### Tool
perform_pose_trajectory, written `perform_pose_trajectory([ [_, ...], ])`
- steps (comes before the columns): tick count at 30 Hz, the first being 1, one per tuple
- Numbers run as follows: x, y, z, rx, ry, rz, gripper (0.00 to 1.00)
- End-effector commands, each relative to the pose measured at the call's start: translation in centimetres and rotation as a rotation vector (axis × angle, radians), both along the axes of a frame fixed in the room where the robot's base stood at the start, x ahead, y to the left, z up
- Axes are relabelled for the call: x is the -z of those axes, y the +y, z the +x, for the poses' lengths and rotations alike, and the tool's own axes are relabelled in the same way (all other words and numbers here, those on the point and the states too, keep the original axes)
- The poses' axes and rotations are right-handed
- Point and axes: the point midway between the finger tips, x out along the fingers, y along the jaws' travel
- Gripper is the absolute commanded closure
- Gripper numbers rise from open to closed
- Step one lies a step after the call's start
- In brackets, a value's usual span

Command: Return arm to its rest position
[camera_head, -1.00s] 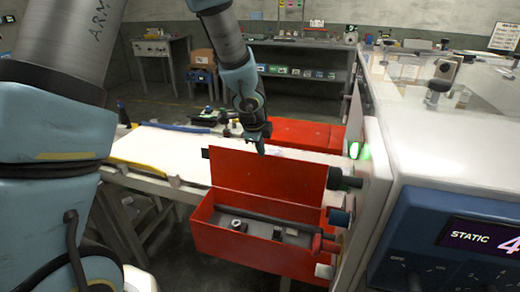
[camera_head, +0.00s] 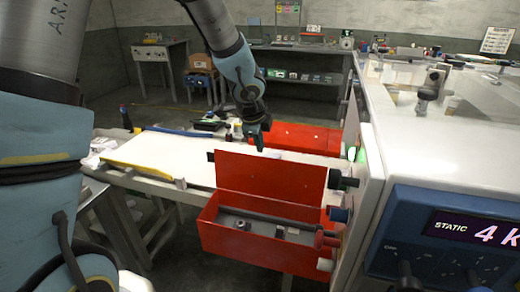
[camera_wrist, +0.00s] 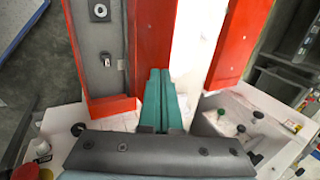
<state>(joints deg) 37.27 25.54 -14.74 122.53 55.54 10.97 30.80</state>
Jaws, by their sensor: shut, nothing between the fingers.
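My gripper (camera_head: 258,142) hangs at the end of my arm, above the white table (camera_head: 185,152) and just behind the raised red panel of the open red box (camera_head: 270,262). In the wrist view my gripper (camera_wrist: 160,88) shows two green fingers pressed together with nothing between them. The red box (camera_wrist: 150,50) is to the left of the fingers there, and another red surface (camera_wrist: 240,40) is to the right. My gripper appears apart from the box, though the exact gap cannot be told.
A white machine (camera_head: 450,140) with a blue display panel (camera_head: 460,235) stands at the right. A flat red box (camera_head: 305,136) lies behind my gripper. A yellow-edged strip (camera_head: 135,172) and small bottles lie on the table. A shelf (camera_head: 300,90) stands at the back wall.

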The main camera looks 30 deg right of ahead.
Motion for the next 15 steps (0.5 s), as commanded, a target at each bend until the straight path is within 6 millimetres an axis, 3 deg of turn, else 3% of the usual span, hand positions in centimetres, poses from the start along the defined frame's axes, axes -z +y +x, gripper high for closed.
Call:
perform_pose_trajectory([
  [1, -1.3, 0.2, 0.0, -0.003, -0.001, -0.002, 1.0],
  [6, -3.4, 0.5, -0.3, -0.002, -0.001, -0.001, 1.0],
  [15, -4.2, 0.7, -0.5, -0.004, 0.001, 0.001, 1.0],
])
